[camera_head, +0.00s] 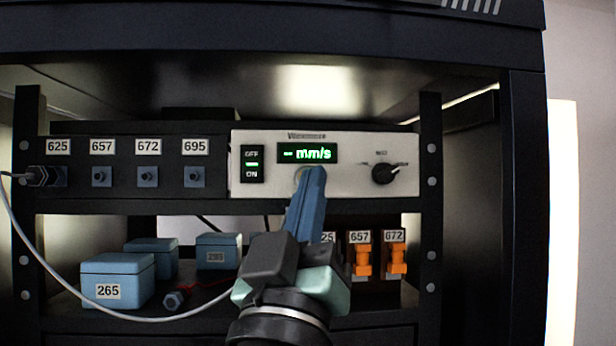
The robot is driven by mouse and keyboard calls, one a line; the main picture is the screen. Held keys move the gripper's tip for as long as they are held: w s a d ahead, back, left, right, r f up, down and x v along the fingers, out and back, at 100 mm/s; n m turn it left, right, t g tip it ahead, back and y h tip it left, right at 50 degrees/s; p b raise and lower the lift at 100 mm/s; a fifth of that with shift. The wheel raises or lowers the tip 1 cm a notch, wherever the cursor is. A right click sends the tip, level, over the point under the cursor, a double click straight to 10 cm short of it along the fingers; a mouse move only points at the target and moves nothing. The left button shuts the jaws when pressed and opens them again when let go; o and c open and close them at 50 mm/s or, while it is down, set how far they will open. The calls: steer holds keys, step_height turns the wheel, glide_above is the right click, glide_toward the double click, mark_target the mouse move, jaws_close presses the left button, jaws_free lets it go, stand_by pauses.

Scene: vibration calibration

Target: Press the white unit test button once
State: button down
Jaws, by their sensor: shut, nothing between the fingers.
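The white unit (347,182) sits on the upper shelf of the rack, right of a dark panel. It has an OFF/ON switch (252,164), a lit green display (307,153) reading "-- mm/s" and a black knob (385,173). A round button (299,174) shows in part below the display. My gripper (313,172) is shut and empty, with its blue fingertips in front of the unit just below the display. The fingers cover most of the button. I cannot tell whether they touch it.
The dark panel (125,180) has connectors labelled 625, 657, 672 and 695, with a cable plugged in at 625. Blue boxes, one a box labelled 265 (117,281), and orange clips (363,258) stand on the lower shelf. Rack posts (430,200) flank the shelves.

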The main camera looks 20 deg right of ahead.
steer(key=shift+s+a, duration=0.1)
steer(key=shift+s, duration=0.3)
steer(key=shift+s+a, duration=0.25)
steer(key=shift+s, duration=0.55)
steer(key=shift+s+a, duration=0.2)
steer(key=shift+s, duration=0.6)
steer(key=shift+s+a, duration=0.25)
steer(key=shift+s, duration=0.55)
steer(key=s+a+f+n+t+y+b, duration=0.1)
steer(key=a+t+y, duration=0.1)
steer(key=a+y, duration=0.4)
steer(key=s+a+f+n+t+y+b, duration=0.2)
steer(key=a+t+y, duration=0.1)
steer(key=a+y, duration=0.4)
steer(key=shift+s+a+y, duration=0.15)
steer(key=shift+a+y, duration=0.05)
steer(key=shift+y, duration=0.7)
steer(key=shift+s+f, duration=0.1)
